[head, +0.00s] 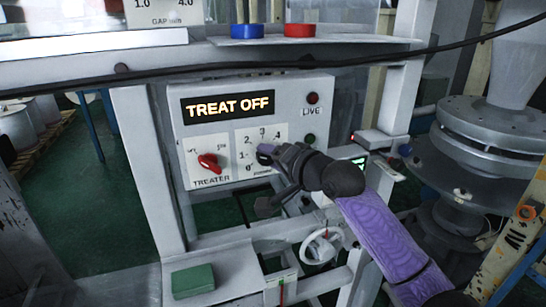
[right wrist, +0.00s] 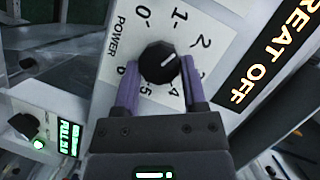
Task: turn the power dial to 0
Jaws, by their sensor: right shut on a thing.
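The power dial (right wrist: 158,62) is a round black knob with a white pointer mark, on a white plate lettered POWER with numbers around it. In the right wrist view the mark points right and slightly up, about between 2 and where 3 would be; a finger hides that part of the scale. My right gripper (right wrist: 157,82) has its purple fingers shut on the knob, one on each side. In the head view my right gripper (head: 268,154) covers the knob against the number plate (head: 249,140). My left gripper is not in view.
The panel carries a lit TREAT OFF sign (head: 228,106), a red TREATER knob (head: 208,162) left of the dial and a red LIVE lamp (head: 313,98). A black cable (head: 180,71) crosses above. A green block (head: 193,281) and a handwheel (head: 322,246) are below.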

